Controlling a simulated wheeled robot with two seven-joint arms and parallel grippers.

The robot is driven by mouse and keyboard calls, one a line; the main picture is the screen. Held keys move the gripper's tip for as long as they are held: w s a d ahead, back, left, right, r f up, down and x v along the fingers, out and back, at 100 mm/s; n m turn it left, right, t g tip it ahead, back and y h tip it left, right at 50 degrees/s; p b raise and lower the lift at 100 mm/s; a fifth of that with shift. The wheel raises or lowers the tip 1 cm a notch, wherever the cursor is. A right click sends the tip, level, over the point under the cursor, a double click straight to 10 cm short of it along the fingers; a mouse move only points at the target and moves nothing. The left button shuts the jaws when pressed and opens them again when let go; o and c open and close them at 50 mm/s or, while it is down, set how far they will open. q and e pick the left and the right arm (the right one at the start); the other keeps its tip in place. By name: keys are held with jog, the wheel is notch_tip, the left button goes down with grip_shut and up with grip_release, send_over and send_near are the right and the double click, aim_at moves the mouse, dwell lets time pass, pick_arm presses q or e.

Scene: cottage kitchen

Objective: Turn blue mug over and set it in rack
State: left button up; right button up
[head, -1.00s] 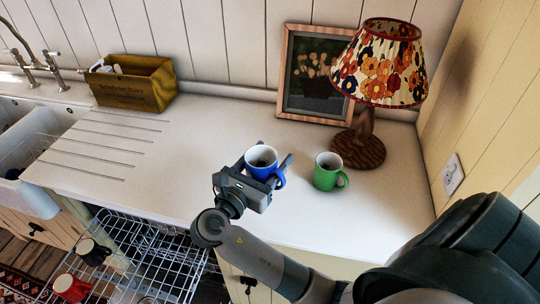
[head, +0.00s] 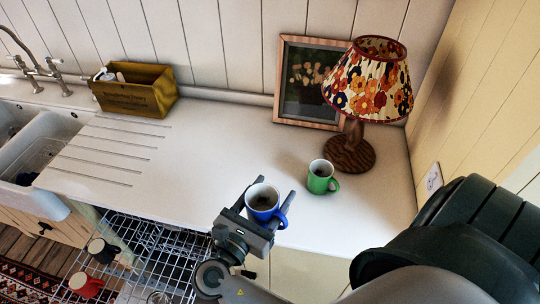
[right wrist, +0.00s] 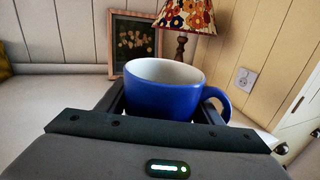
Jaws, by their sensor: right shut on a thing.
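The blue mug (head: 262,204) is upright, its white inside facing up with something dark at the bottom. My right gripper (head: 266,207) is shut on it, one finger on each side, near the counter's front edge. In the right wrist view the mug (right wrist: 165,92) sits between the fingers, its handle to the right. My arm hides the rack's right part. My left gripper is not in view.
A green mug (head: 321,177) stands on the counter (head: 200,160) right of the gripper, before a flowered lamp (head: 370,85) and a framed picture (head: 308,82). A wooden box (head: 135,90) and sink (head: 40,145) are at left. The middle of the counter is clear.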

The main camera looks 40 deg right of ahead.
aim_at(276, 199)
jog(key=s+a, duration=0.1)
jog(key=s, duration=0.1)
jog(key=shift+s+a+r, duration=0.35)
jog(key=shift+r, duration=0.05)
jog(key=shift+s+a+r, duration=0.3)
jog(key=shift+s+a, duration=0.05)
jog(key=shift+s, duration=0.25)
